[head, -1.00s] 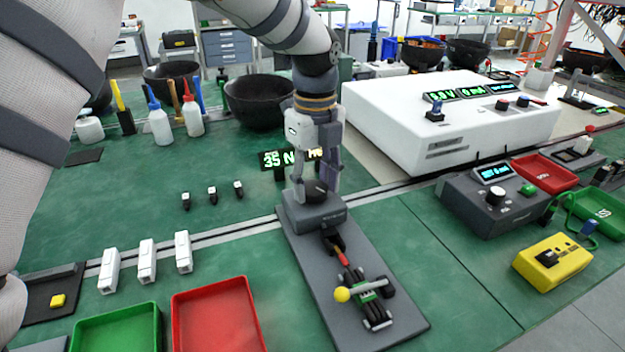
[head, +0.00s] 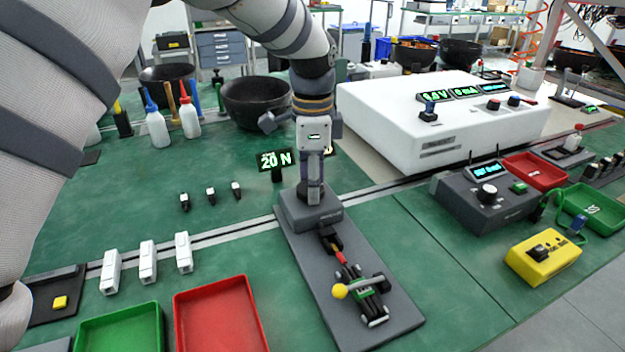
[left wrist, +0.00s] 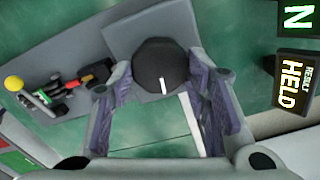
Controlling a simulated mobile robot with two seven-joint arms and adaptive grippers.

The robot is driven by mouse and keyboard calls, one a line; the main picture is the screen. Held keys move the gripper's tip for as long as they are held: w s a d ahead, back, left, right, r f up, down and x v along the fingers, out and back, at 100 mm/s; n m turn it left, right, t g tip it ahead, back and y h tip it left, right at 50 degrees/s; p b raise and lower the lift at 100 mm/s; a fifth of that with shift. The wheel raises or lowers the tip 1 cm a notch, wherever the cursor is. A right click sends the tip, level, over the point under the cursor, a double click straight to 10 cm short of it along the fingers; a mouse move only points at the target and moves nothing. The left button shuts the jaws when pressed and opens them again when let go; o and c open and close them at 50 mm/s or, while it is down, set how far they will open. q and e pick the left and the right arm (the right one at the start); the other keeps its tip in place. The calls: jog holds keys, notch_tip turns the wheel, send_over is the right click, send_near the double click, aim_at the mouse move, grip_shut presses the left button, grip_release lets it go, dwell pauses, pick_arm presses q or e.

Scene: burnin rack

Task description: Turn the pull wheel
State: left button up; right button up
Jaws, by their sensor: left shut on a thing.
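The pull wheel (left wrist: 152,62) is a dark round knob with a white mark, on top of the grey block of the pull tester (head: 312,216). In the left wrist view it lies between the two fingers of my left gripper (left wrist: 162,78), which is shut on it. A clamp fixture with a yellow-knobbed lever (head: 340,292) sits on the tester's grey base plate. My right gripper is not in view.
A display (head: 275,160) behind the tester reads 20 N; another (left wrist: 290,80) reads HELD. A red tray (head: 222,278) and a green tray (head: 82,326) lie at the front left. A dark bowl (head: 255,100) and a white instrument (head: 390,125) stand behind.

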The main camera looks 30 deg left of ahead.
pick_arm(q)
jog(key=n, duration=0.5)
jog(key=shift+f, duration=0.1)
jog(key=n, duration=0.5)
jog(key=shift+a, duration=0.15)
jog(key=n, duration=0.4)
jog(key=shift+a+n, duration=0.1)
jog(key=shift+n, duration=2.4)
jog(key=o, duration=1.2)
jog(key=shift+c, duration=0.2)
notch_tip(320, 180, up, 12)
